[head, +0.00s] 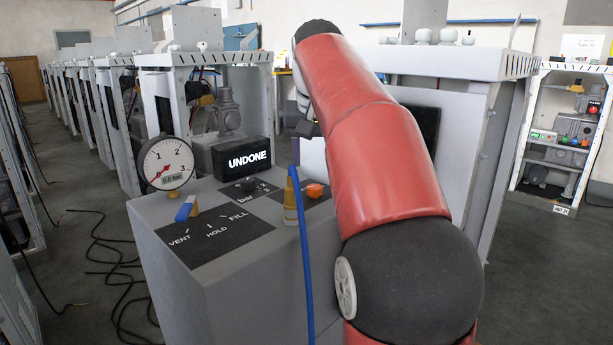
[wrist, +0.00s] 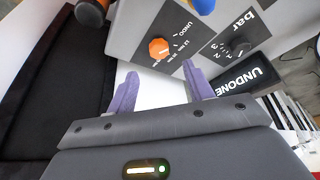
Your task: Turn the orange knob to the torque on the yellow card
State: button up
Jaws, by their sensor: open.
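My gripper (wrist: 159,70) is open and empty. Its two purple fingers point toward the knob, with the knob beyond and between the fingertips, apart from them. In the head view my arm mostly hides the gripper. I cannot make out a yellow card in either view.
A black display (head: 248,160) reads UNDONE. A round gauge (head: 167,163) and a blue-handled valve (head: 187,209) stand to its left. A black bar knob (head: 240,187) is left of the orange knob. The blue hose (head: 304,260) rises close by.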

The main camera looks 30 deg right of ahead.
aim_at(315, 187)
jog(key=x, duration=0.7)
jog(key=shift+f, duration=0.2)
jog(key=c, duration=1)
